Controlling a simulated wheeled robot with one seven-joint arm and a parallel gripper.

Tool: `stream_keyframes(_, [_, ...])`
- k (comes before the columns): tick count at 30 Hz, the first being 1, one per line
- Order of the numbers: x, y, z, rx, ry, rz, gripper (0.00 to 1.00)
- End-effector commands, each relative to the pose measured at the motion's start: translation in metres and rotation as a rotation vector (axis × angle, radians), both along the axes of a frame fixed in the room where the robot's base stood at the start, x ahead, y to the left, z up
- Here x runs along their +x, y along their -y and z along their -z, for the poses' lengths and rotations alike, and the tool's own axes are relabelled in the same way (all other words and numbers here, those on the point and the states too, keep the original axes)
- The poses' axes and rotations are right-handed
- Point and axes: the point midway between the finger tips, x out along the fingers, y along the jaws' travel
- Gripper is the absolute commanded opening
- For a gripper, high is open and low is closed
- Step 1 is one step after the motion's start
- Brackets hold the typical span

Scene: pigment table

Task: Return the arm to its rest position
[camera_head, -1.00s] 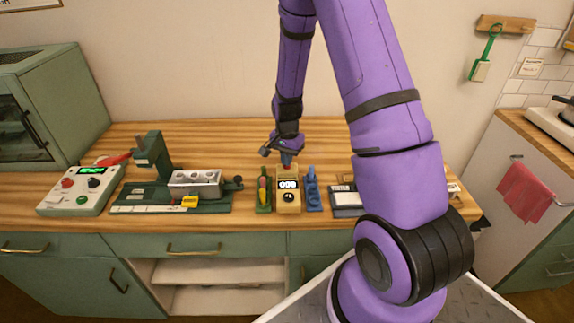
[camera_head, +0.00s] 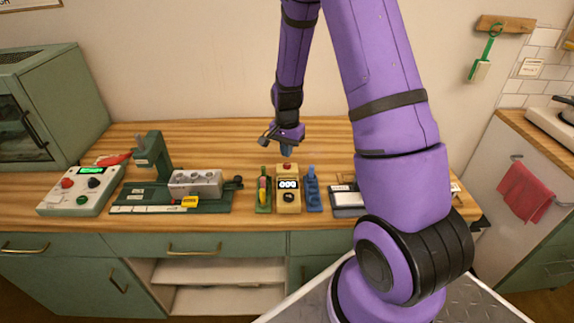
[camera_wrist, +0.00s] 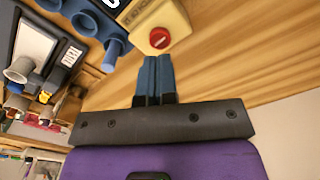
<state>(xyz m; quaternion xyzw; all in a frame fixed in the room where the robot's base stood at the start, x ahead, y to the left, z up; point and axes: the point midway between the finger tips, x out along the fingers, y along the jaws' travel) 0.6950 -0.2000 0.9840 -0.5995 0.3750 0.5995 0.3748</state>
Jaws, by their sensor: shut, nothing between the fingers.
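My gripper (camera_head: 286,151) is on the end of my purple arm and points down over the back of the wooden counter (camera_head: 240,134). Its blue fingers are together and empty; they also show in the wrist view (camera_wrist: 154,72). In the head view it is just above and behind the yellow box (camera_head: 288,203), which has a red button (camera_head: 287,166) and a small display. In the wrist view the red button (camera_wrist: 160,38) lies just beyond the fingertips, with a gap between. My upper arm hides part of the counter's right side.
Left of the yellow box stand a green holder (camera_head: 263,195), a green press with a grey tray (camera_head: 195,183) and a control box (camera_head: 81,191). A blue rack (camera_head: 312,190) and a scale-like device (camera_head: 345,198) stand to the right. The counter's back strip is clear.

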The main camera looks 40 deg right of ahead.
Motion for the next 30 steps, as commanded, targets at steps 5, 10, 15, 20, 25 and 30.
stream_keyframes(5, [0.000, 0.000, -0.012, 0.000, 0.001, 0.000, 0.00])
stream_keyframes(10, [0.000, 0.000, -0.016, 0.000, 0.000, 0.000, 0.00])
stream_keyframes(15, [0.000, 0.000, -0.016, 0.000, 0.000, 0.000, 0.00])
stream_keyframes(20, [0.000, 0.000, -0.016, 0.000, 0.000, 0.000, 0.00])
stream_keyframes(25, [0.000, -0.001, -0.018, 0.000, 0.003, -0.004, 0.00])
stream_keyframes(30, [-0.002, -0.010, -0.048, -0.001, 0.033, -0.061, 0.00])
